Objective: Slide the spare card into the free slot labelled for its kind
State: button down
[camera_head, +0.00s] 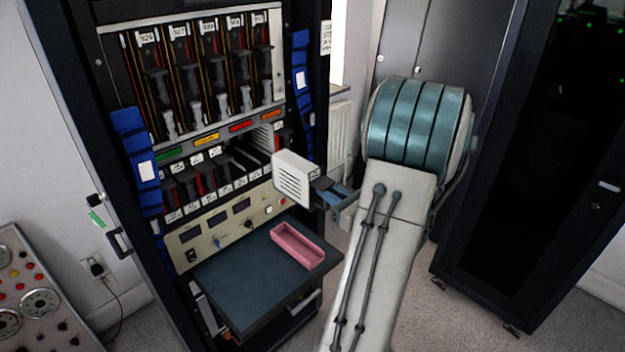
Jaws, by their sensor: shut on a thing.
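My gripper (328,190) is right of the rack's lower card row. Its jaws are shut on a pale, box-like piece with dark louvres (294,179), apparently the spare card. The piece is held above and behind the pink tray, close to the rack front; I cannot tell whether it touches the rack. The lower card row (205,180) has several small white labels, too small to read. A dark gap (245,158) shows toward its right end; the held piece partly hides that end. The upper row (200,75) holds several cards with grey handles under numbered labels.
A dark shelf (235,285) juts out below the control panel (225,222), with an empty-looking pink tray (297,246) on it. Blue cable bundles (140,170) flank the rack. A dark cabinet (540,170) stands at right, and a gauge panel (35,295) at lower left.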

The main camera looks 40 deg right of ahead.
jog(key=shift+w+a+p, duration=0.2)
jog(key=shift+w+p, duration=0.05)
jog(key=shift+w, duration=2.05)
jog(key=shift+w+a+p, duration=0.2)
jog(key=shift+w, duration=2.05)
jog(key=shift+b, duration=0.4)
jog(key=shift+w, duration=0.25)
jog(key=shift+w+a+b, duration=0.2)
jog(key=shift+w+b, duration=0.3)
jog(key=shift+w, duration=1.7)
jog(key=shift+w+a+b, duration=0.1)
jog(key=shift+w+b, duration=0.45)
jog(key=shift+w, duration=1.55)
jog(key=shift+w+a+b, duration=0.15)
jog(key=shift+w+b, duration=0.2)
jog(key=shift+w, duration=1.1)
jog(key=shift+w+a+b, duration=0.1)
jog(key=shift+w+b, duration=0.2)
jog(key=shift+w, duration=1.1)
jog(key=shift+w+f, duration=0.1)
jog(key=shift+w, duration=0.1)
